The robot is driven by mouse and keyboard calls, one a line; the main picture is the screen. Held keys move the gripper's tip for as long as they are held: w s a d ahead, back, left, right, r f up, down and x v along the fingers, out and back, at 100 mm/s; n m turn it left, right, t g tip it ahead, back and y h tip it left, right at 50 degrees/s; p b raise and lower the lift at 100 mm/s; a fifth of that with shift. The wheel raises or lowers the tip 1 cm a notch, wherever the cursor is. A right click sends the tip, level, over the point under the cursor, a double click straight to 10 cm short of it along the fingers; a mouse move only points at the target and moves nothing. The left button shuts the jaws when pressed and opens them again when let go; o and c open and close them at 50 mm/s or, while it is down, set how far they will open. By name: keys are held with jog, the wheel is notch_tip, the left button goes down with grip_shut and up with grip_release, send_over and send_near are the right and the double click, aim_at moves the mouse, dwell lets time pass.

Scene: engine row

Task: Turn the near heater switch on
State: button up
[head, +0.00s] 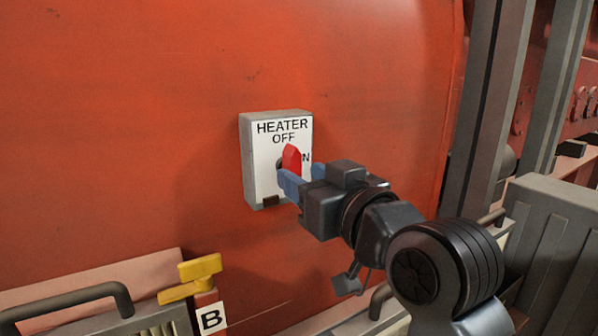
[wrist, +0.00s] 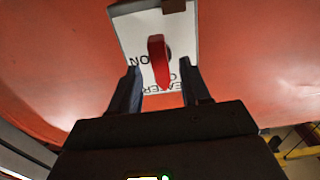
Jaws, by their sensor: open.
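The heater switch is a pale box (head: 262,188) on the red engine wall, marked HEATER, OFF and a partly covered ON. Its red knob (head: 291,158) points up toward OFF. My gripper (head: 304,178) is open in front of the box, its blue fingers at the lower part of the knob. In the wrist view, which is upside down, the red knob (wrist: 159,60) stands between the two open fingers (wrist: 160,75), with a gap on each side. My gripper hides part of the box's right and lower side in the head view.
Grey posts (head: 485,100) and a grey ribbed box (head: 555,235) stand at the right. The wall left of the switch is bare.

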jog(key=shift+x, duration=1.35)
jog(key=shift+c, duration=0.4)
grip_shut()
